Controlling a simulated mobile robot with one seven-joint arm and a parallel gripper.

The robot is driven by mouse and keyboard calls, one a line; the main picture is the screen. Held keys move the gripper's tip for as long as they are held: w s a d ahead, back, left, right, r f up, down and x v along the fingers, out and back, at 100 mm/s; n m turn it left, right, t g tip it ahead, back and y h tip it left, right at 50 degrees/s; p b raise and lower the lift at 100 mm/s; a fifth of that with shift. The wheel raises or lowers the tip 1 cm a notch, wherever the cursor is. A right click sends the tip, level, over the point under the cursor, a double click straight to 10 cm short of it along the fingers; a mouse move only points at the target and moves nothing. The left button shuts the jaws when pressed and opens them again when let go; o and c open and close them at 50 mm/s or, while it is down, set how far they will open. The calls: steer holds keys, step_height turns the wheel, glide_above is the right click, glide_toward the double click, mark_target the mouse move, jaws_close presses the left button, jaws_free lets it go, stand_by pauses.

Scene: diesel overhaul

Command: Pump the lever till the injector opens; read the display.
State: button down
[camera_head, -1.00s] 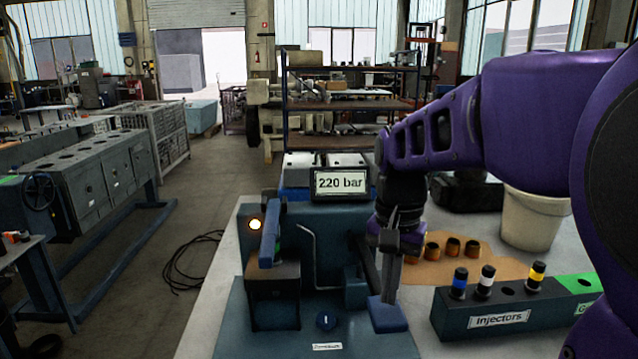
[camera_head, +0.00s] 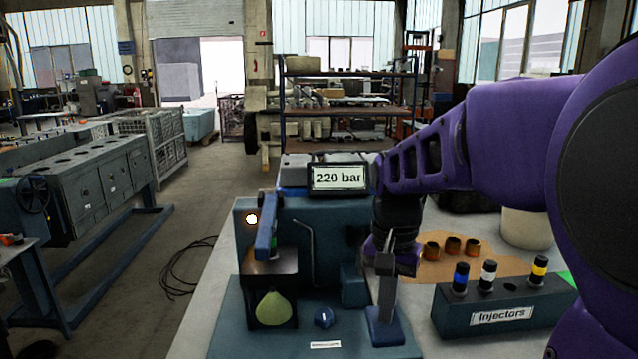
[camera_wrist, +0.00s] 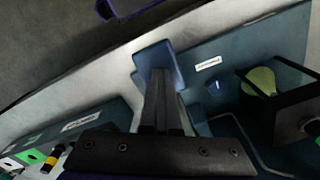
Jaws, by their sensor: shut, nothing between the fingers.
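The pump tester (camera_head: 240,320) stands on the bench with its display (camera_head: 339,178) reading "220 bar". A round lamp (camera_head: 252,219) glows at its left. The blue injector (camera_head: 266,240) is upright above a dark chamber (camera_head: 272,270), and a pale green spray cone (camera_head: 273,308) shows in the chamber. The lever's blue pad (camera_head: 386,328) is low at the tester's right; it also shows in the wrist view (camera_wrist: 156,56). My gripper (camera_head: 386,258) is shut and empty, its fingertips (camera_wrist: 160,78) at the pad, seemingly touching it. Most of the lever's arm is hidden behind my gripper.
An injector rack (camera_head: 470,322) with several coloured-band injectors stands to the right. Several copper-coloured sleeves (camera_head: 452,245) lie on a brown mat (camera_head: 480,266) behind it, near a pale bucket (camera_head: 525,230). The floor left of the bench has a coiled cable (camera_head: 185,275).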

steer(key=shift+w+f+b, duration=0.1)
steer(key=shift+f+b, duration=0.55)
steer(key=shift+f, duration=0.65)
steer(key=r+p, duration=0.4)
steer(key=r, duration=0.1)
steer(key=r+p, duration=0.3)
steer(key=shift+s+r, duration=0.25)
steer(key=shift+s, duration=0.15)
steer(key=shift+f, duration=0.1)
steer(key=shift+r+p, duration=0.5)
steer(key=shift+r, duration=1.55)
